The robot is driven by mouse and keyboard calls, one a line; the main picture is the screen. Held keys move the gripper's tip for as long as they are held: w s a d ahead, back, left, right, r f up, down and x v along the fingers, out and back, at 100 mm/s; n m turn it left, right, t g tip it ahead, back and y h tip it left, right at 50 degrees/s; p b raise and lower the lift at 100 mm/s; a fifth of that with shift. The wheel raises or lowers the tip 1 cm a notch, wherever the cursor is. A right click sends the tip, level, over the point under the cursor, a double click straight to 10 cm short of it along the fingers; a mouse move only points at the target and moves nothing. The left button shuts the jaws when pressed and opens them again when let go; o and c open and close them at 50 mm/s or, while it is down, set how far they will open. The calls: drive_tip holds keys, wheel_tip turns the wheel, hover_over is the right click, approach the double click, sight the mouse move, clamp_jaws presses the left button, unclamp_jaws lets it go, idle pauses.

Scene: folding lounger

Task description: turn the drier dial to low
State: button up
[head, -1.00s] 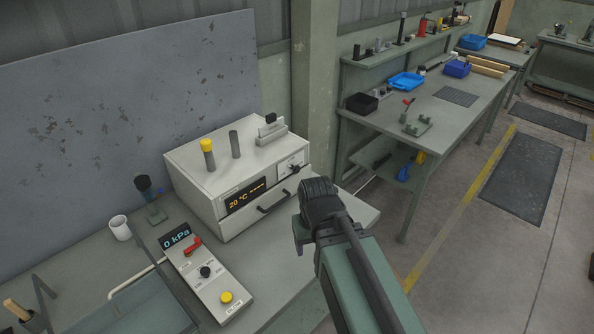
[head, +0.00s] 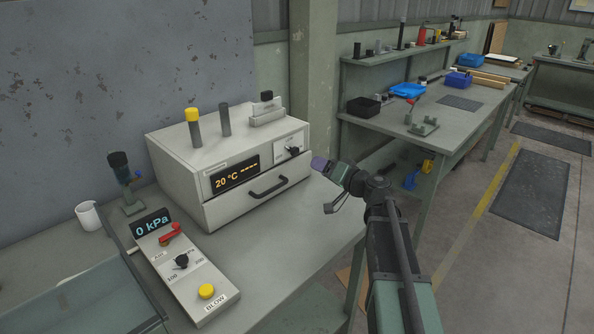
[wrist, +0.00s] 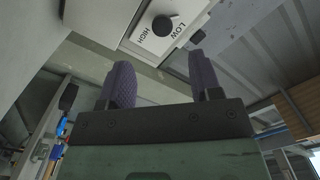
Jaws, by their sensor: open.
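The drier (head: 180,172) is a white box on the bench with a 20 °C display and a drawer handle. Its small black dial (head: 292,151) sits on a white plate at the front's upper right. In the wrist view the dial (wrist: 162,26) is at the top, with the words HIGH and LOW beside it; I cannot tell for certain which its pointer faces. My gripper (head: 318,164) is just right of the drier front, apart from the dial. Its two purple fingers (wrist: 160,82) are spread and empty, and the dial appears beyond the gap between them.
A control box (head: 185,270) with a red lever, black knob and yellow button lies at the front left. A white cup (head: 88,216) is further left. A yellow-topped cylinder (head: 194,124) stands on the drier. A second bench (head: 455,125) stands behind right.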

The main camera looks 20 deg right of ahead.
sight(296, 153)
drive_tip(key=x, duration=1)
drive_tip(key=shift+w+r, duration=0.35)
drive_tip(key=shift+w, duration=0.15)
drive_tip(key=shift+c, duration=0.3)
drive_tip(key=c, duration=0.9)
drive_tip(key=shift+o, duration=0.2)
